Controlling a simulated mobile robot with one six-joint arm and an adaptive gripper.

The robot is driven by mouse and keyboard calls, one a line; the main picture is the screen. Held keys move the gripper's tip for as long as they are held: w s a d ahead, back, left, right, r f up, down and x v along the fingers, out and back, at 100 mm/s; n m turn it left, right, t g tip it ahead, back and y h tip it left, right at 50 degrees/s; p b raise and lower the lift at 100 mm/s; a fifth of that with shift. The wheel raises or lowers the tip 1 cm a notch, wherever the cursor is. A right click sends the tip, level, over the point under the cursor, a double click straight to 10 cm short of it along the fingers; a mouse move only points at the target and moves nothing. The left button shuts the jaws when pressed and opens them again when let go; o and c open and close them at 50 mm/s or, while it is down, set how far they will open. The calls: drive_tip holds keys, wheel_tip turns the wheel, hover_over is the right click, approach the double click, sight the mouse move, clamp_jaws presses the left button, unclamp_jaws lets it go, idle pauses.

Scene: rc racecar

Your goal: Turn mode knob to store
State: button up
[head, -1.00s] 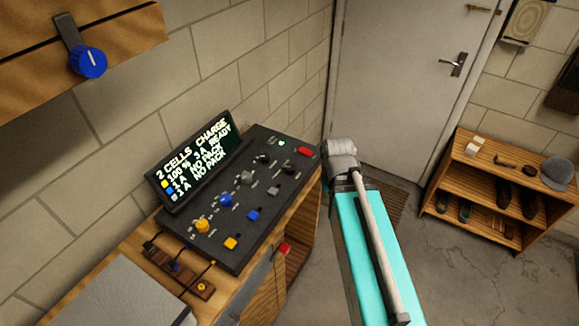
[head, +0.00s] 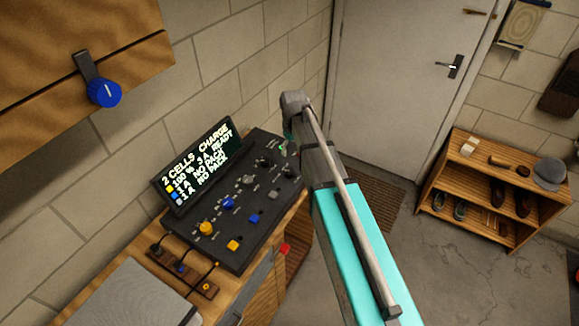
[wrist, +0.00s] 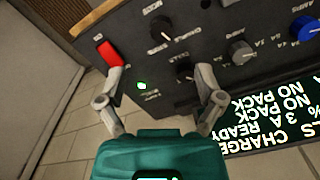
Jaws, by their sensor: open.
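The dark charger panel (head: 245,205) slopes on the wooden bench, with several knobs and buttons. Its screen (head: 198,163) reads "2 CELLS CHARGE". In the wrist view, seen upside down, a black knob (wrist: 163,28) is near small white lettering that seems to read "MODE". A second black knob (wrist: 186,72) is partly behind the right finger, near lettering that seems to read "CELLS". I cannot tell the knobs' pointer settings. My gripper (wrist: 158,80) is open and empty over the panel's red-button end, touching no knob that I can see. In the head view my arm mostly hides it.
A red button (wrist: 109,53) is beside the left finger, and a small green light (wrist: 141,85) shows between the fingers. A grey knob (wrist: 239,51) and a blue knob (wrist: 304,28) lie to the right. Cables (head: 180,267) and a laptop-like grey slab (head: 130,295) are on the bench.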

sight(290, 171)
drive_tip(key=shift+w+a+r+n, duration=0.15)
drive_tip(key=shift+w+a, duration=0.15)
drive_tip(key=shift+w, duration=0.15)
drive_tip(key=shift+w+a+r+n, duration=0.1)
drive_tip(key=shift+w+a+n, duration=0.05)
drive_tip(key=shift+w+a, duration=0.2)
drive_tip(key=shift+d+f, duration=0.1)
drive_tip(key=shift+f, duration=0.05)
wheel_tip(290, 171, down, 14)
drive_tip(key=b, duration=1.3)
drive_tip(key=shift+r+b, duration=0.25)
drive_tip(key=shift+b, duration=0.1)
drive_tip(key=c, duration=1.1)
